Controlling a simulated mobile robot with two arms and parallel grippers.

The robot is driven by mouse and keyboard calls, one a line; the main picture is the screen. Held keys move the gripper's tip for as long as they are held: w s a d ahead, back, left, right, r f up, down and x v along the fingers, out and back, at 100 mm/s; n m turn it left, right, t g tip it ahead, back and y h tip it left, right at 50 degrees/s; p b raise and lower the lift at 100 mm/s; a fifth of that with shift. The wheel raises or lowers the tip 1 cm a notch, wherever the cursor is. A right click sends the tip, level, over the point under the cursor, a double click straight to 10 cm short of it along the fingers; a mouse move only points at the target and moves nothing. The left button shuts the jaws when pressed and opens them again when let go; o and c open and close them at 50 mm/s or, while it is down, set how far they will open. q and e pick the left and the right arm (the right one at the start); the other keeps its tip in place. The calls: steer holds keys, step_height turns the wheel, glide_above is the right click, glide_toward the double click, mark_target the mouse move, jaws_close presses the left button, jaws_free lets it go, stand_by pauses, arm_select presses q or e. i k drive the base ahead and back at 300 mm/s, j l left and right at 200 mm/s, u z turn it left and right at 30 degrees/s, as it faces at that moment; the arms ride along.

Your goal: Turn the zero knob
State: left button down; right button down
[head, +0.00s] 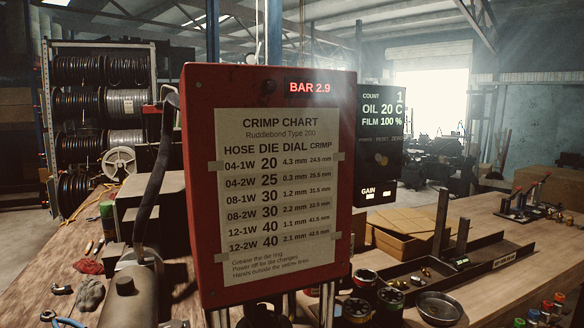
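A black display panel (380,110) stands behind the right edge of the red crimper panel, reading COUNT 1, OIL 20 C and FILM 100 %. Below the readout is a dim row of small labels; the rightmost appears to read ZERO (397,139). The controls under these labels are too dark to make out, so I cannot tell a zero knob's shape or position. A GAIN label (368,191) with small light marks sits lower on the panel. Neither of my grippers is in view.
The red panel (197,180) with the crimp chart (280,180) fills the centre and hides what is behind it. A cardboard box (400,230), a metal bowl (438,308) and several dark cylindrical dies (390,300) occupy the wooden bench (500,250) at right. Hose reels stand at left.

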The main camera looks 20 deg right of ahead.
mark_target(400, 159)
steer(key=z, duration=1.3)
